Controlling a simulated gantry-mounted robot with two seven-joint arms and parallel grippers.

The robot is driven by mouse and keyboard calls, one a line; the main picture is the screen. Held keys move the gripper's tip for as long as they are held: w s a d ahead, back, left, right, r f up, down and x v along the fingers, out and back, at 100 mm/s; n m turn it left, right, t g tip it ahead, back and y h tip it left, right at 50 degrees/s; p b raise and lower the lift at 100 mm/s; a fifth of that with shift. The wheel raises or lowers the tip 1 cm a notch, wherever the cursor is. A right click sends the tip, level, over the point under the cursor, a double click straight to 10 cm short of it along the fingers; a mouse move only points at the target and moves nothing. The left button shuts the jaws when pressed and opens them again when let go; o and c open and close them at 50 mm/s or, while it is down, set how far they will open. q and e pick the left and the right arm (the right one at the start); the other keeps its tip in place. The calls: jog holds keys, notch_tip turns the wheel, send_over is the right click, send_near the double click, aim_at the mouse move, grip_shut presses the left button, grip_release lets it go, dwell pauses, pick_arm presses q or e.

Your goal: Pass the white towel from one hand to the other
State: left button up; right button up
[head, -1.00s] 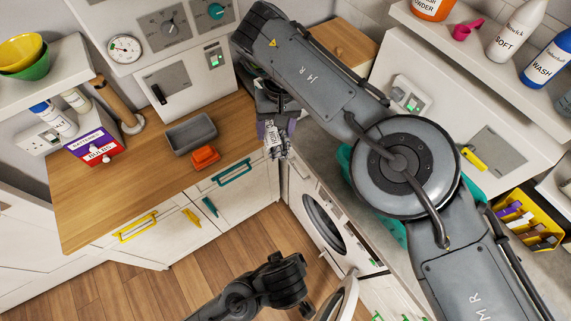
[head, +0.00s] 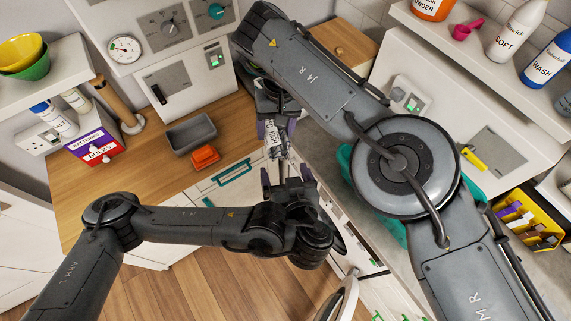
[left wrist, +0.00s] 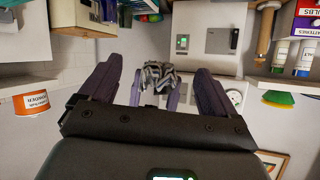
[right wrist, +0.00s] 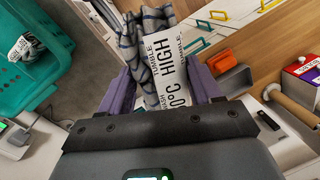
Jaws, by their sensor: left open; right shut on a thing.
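The towel is a bunched whitish-grey cloth with dark stripes and a white printed label. My right gripper (head: 277,125) is shut on the towel (head: 276,145), which hangs below its fingers. In the right wrist view the towel (right wrist: 149,62) lies between the purple fingers, with the label beside it. My left gripper (head: 287,172) is open just below, facing up toward the right one. In the left wrist view the towel (left wrist: 160,76) shows between the spread left fingers, with the right gripper's fingers close behind. I cannot tell whether the left fingers touch it.
The wooden counter (head: 110,185) holds a grey tray (head: 191,133), an orange block (head: 205,156) and a purple-and-red box (head: 95,147). A teal basket (right wrist: 75,50) with another cloth stands beside my right arm. The washer's round door is below the grippers.

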aim_at(282, 158)
pick_arm(q)
jog(key=shift+w+a+r, duration=0.1)
jog(key=shift+w+r, duration=0.65)
jog(key=shift+r, duration=0.05)
jog(key=shift+t, duration=0.3)
jog(key=shift+x, duration=2.25)
jog(key=shift+r, duration=0.1)
jog(key=shift+c, duration=0.4)
jog(key=c, duration=1)
jog(key=shift+c, duration=0.4)
pick_arm(e)
jog(key=o, duration=1.2)
jog(key=shift+r, duration=0.1)
